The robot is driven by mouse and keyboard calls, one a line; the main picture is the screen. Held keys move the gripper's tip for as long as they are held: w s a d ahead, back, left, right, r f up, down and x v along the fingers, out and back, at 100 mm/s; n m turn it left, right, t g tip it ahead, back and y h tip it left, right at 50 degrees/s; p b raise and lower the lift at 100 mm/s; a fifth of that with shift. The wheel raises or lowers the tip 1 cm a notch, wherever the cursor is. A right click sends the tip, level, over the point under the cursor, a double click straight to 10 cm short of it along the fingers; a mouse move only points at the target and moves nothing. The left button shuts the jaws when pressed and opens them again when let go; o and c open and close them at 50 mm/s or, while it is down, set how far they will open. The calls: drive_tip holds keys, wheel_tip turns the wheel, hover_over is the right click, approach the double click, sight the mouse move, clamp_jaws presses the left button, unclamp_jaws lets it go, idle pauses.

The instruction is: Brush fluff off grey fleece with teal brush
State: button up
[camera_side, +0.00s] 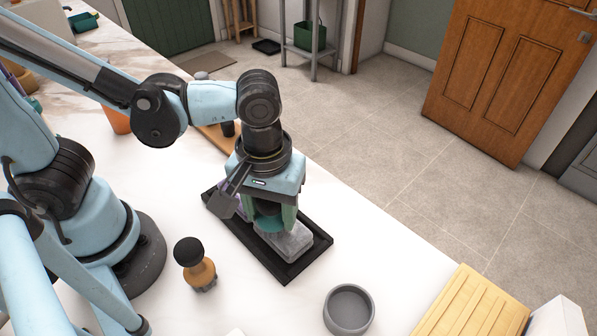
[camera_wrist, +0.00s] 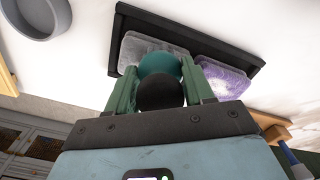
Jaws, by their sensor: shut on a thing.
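In the wrist view, the teal brush (camera_wrist: 160,66) sits between the green fingers of my gripper (camera_wrist: 160,76). The fingers are shut on it, and its round black knob (camera_wrist: 160,93) faces the camera. The grey fleece (camera_wrist: 142,47) lies flat in a black tray (camera_wrist: 190,38), right beyond the brush. In the side view, my gripper (camera_side: 268,218) points down over the grey fleece (camera_side: 294,240) in the tray (camera_side: 287,275). The brush is mostly hidden there by the fingers. I cannot tell whether its bristles touch the fleece. No fluff can be made out.
A purple fleece piece (camera_wrist: 225,80) lies beside the grey one in the tray. An orange-brown brush with a black knob (camera_side: 196,266) stands left of the tray. A grey bowl (camera_side: 349,309) and a slatted wooden board (camera_side: 470,306) are toward the front right. White bench surface between is clear.

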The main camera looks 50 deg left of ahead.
drive_tip(key=shift+s, duration=0.55)
drive_tip(key=shift+r, duration=0.1)
drive_tip(key=shift+w, duration=2.85)
drive_tip(key=shift+d, duration=0.3)
drive_tip(key=shift+s+d, duration=0.2)
drive_tip(key=shift+d, duration=0.05)
drive_tip(key=shift+s+f, duration=0.2)
drive_tip(key=shift+s, duration=0.25)
drive_tip(key=shift+s+r, duration=0.15)
drive_tip(key=shift+s, duration=2.15)
drive_tip(key=shift+w+a, duration=0.1)
drive_tip(key=shift+w, duration=2.85)
wheel_tip(320, 180, up, 8)
